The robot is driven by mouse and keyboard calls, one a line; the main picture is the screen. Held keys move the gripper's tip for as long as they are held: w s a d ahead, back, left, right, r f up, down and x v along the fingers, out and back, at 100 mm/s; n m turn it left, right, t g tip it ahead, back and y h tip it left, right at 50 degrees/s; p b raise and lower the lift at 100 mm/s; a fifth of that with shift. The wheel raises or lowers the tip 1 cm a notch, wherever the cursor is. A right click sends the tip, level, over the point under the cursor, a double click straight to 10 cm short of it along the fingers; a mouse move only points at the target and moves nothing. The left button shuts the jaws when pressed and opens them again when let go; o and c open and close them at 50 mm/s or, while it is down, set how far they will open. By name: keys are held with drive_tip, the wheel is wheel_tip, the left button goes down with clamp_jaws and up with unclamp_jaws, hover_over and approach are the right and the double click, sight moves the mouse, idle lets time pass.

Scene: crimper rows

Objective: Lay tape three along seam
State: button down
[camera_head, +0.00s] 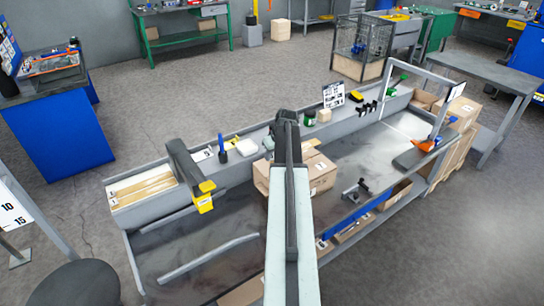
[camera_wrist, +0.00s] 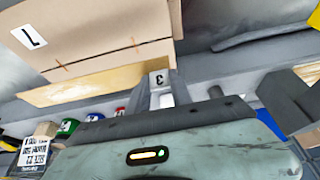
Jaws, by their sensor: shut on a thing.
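My gripper (camera_wrist: 160,92) is shut on a small pale piece marked 3 (camera_wrist: 159,79), which I take to be tape three. A tan strip (camera_wrist: 75,87) runs behind it, along the lower edge of a cardboard box; I cannot tell whether strip and tag are one piece or whether the strip touches the box. The box (camera_wrist: 110,40) bears a letter label in the wrist view. In the head view, the box (camera_head: 320,173) sits on the bench, partly hidden by my arm. Two tan strips (camera_head: 142,187) lie in a tray at left.
The grey bench (camera_head: 365,160) has clear room right of the box. A grey post with a yellow end (camera_head: 203,197) stands at left. A green item (camera_head: 309,117) and black holders (camera_head: 367,108) line the back ledge. A grey frame (camera_head: 443,105) stands at right.

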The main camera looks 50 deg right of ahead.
drive_tip(key=shift+s+f, duration=0.1)
drive_tip(key=shift+s, duration=0.25)
wheel_tip(320, 180, down, 8)
drive_tip(key=b, duration=0.8)
drive_tip(key=shift+r, duration=0.2)
drive_tip(key=c, duration=1.1)
unclamp_jaws()
drive_tip(key=p+v, duration=0.7)
drive_tip(key=shift+s+r, duration=0.2)
drive_tip(key=shift+r, duration=0.15)
drive_tip(key=shift+a, duration=0.1)
